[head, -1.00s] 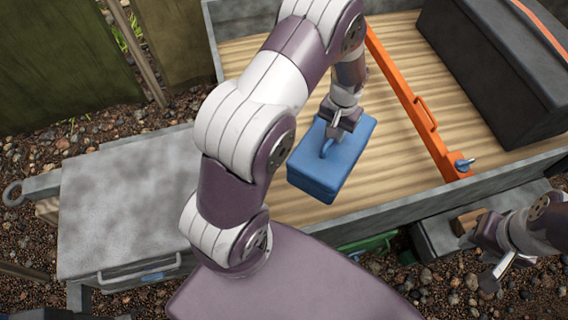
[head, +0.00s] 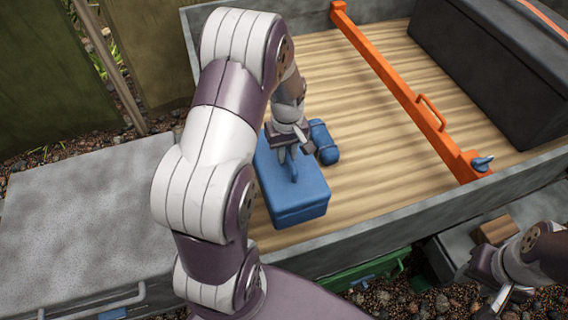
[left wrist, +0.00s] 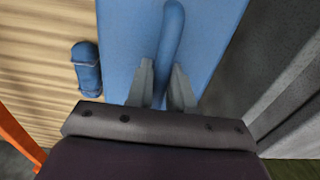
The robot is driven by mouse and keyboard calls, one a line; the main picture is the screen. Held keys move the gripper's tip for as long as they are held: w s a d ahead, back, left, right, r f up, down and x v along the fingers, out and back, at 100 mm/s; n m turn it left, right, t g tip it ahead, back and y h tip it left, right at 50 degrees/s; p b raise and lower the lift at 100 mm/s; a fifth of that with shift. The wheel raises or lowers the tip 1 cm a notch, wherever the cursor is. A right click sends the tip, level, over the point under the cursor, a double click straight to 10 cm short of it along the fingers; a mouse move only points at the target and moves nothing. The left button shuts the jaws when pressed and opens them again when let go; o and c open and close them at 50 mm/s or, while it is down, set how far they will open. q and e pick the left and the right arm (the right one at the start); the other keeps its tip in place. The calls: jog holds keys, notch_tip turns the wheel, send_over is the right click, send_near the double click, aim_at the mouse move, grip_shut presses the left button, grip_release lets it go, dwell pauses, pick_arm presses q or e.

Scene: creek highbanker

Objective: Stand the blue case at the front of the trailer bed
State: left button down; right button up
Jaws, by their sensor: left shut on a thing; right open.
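The blue case (head: 300,205) is at the left end of the wooden trailer bed (head: 365,150), close to the grey wall. My left gripper (head: 290,160) is shut on its handle from above. In the left wrist view the handle (left wrist: 171,40) runs between the fingers (left wrist: 162,88), with the case's blue top (left wrist: 205,25) below them. The case looks upright; I cannot tell whether it touches the bed. My arm hides part of its left side. My right gripper (head: 497,298) is open and empty outside the trailer at the lower right.
A small blue roll (head: 324,142) lies on the bed beside the case. An orange bar (head: 395,85) crosses the bed, with a large black box (head: 495,70) beyond it. A grey box (head: 75,220) stands left of the trailer.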

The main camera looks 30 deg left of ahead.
pick_arm(q)
jog(key=w+a+f, duration=0.1)
jog(key=a, duration=0.2)
jog(key=w+a+f, duration=0.1)
jog(key=a+f, duration=0.1)
jog(key=w+a+f, duration=0.2)
jog(key=a, duration=0.1)
jog(key=shift+a+f, duration=0.25)
jog(key=shift+a, duration=0.05)
jog(key=shift+f, duration=2.1)
jog(key=c, duration=1)
grip_release()
jog(key=r, duration=1.2)
jog(key=shift+s+d, duration=0.1)
jog(key=shift+d, duration=0.1)
jog(key=d+r+m, duration=0.1)
jog(key=d, duration=0.1)
jog(key=s+d+r+m, duration=0.1)
jog(key=d, duration=0.1)
jog(key=d+r+m, duration=0.1)
jog(key=d, duration=0.1)
jog(key=shift+s+d, duration=0.25)
jog(key=shift+s, duration=0.15)
jog(key=s+d+r+m+t, duration=0.1)
jog(key=s+d+r+m, duration=0.1)
jog(key=s+d+m, duration=0.5)
jog(key=s+d, duration=0.5)
jog(key=shift+s+d+r+m, duration=0.15)
jog(key=shift+s+r+m, duration=0.15)
jog(key=shift+s+r, duration=0.1)
